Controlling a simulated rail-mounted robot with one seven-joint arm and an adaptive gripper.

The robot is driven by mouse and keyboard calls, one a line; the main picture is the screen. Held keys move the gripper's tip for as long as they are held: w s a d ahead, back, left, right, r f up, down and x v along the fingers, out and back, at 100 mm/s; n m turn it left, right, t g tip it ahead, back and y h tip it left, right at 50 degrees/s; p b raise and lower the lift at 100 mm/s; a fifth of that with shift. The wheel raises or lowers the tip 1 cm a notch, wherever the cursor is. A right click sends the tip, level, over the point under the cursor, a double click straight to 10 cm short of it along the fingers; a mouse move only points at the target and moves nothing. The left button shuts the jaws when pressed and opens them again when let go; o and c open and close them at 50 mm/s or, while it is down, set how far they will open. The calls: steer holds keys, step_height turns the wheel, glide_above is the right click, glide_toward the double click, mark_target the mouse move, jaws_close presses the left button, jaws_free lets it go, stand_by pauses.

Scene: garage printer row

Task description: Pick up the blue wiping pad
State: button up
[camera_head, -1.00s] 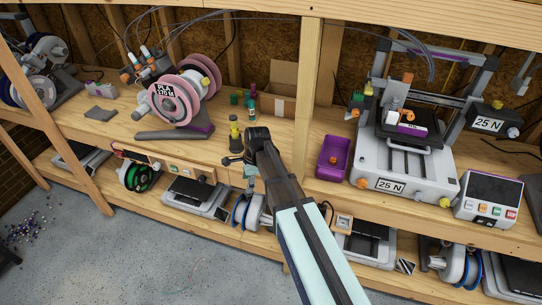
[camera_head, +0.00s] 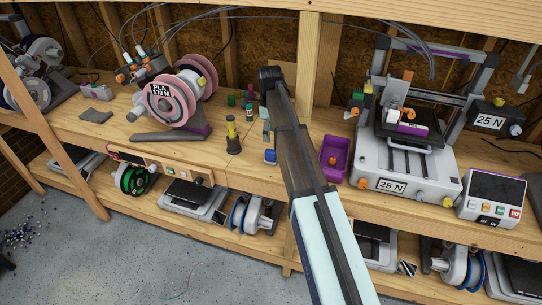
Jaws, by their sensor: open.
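A small blue block (camera_head: 270,156), which looks like the wiping pad, lies on the upper wooden bench near its front edge. It is just left of my dark forearm.
A purple bin (camera_head: 334,158) stands right of my arm, beside a printer (camera_head: 402,165). A black and yellow bottle (camera_head: 233,135) stands to the left, with small green containers (camera_head: 249,113) behind it. A pink spool (camera_head: 172,105) is farther left.

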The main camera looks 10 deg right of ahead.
mark_target(271, 150)
step_height(271, 150, down, 7)
steer(key=shift+f+p, duration=0.15)
steer(key=shift+p, duration=0.85)
steer(key=shift+s+d+f+p, duration=0.15)
steer(key=shift+f+p, duration=0.55)
steer(key=shift+f, duration=0.15)
steer(key=shift+f+p, duration=0.6)
steer(key=shift+f, duration=1.2)
jaws_close()
